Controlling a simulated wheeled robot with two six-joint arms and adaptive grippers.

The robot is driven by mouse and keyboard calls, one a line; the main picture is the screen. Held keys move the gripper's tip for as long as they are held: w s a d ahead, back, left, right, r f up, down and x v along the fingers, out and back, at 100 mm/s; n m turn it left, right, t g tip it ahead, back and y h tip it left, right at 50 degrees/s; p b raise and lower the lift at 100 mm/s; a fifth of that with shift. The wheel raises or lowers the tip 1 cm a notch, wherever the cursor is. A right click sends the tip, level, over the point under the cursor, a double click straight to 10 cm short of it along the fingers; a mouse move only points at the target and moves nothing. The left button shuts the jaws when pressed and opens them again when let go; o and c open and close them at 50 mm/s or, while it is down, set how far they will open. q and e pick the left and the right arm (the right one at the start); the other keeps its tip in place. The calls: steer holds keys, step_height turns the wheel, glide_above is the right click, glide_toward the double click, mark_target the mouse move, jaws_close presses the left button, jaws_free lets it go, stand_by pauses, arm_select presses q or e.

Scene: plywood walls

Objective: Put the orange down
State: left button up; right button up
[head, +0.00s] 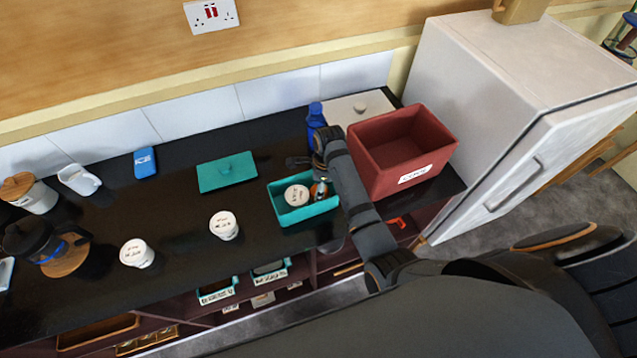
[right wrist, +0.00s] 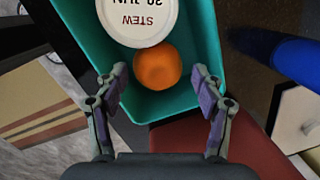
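The orange (right wrist: 157,67) lies in an open teal box (right wrist: 185,104), beside a white tub marked STEW (right wrist: 138,18). In the head view the box (head: 308,214) stands on the dark counter, with the tub (head: 296,195) in it and the orange (head: 319,189) partly hidden by my right arm. My right gripper (right wrist: 160,80) is open. Its two fingers stand either side of the orange, with a visible gap on each side. My left gripper is not in view.
A red crate (head: 404,150) stands right of the teal box, and a blue bottle (head: 315,118) behind it. A teal lid (head: 227,173) and two white tubs (head: 224,226) (head: 137,253) are to the left. Dark counter between them is bare.

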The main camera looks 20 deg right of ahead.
steer(key=shift+w+d, duration=0.1)
steer(key=shift+d, duration=0.05)
steer(key=shift+w+d+f, duration=0.1)
steer(key=shift+w+f, duration=0.05)
steer(key=shift+w+r, duration=0.1)
steer(key=shift+r, duration=0.3)
steer(key=r, duration=0.1)
steer(key=r+b, duration=0.1)
steer(key=r, duration=0.1)
steer(key=shift+s+d+r+b, duration=0.15)
steer(key=shift+s+r+b, duration=0.1)
steer(key=shift+r+b, duration=0.15)
arm_select(q)
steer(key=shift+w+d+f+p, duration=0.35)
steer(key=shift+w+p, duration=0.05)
steer(key=shift+p, duration=0.15)
arm_select(e)
step_height(320, 180, up, 8)
steer(key=s, duration=0.1)
steer(key=shift+d+f, duration=0.15)
steer(key=shift+d, duration=0.2)
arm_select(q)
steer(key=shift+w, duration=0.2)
arm_select(e)
steer(key=shift+w+f, duration=0.1)
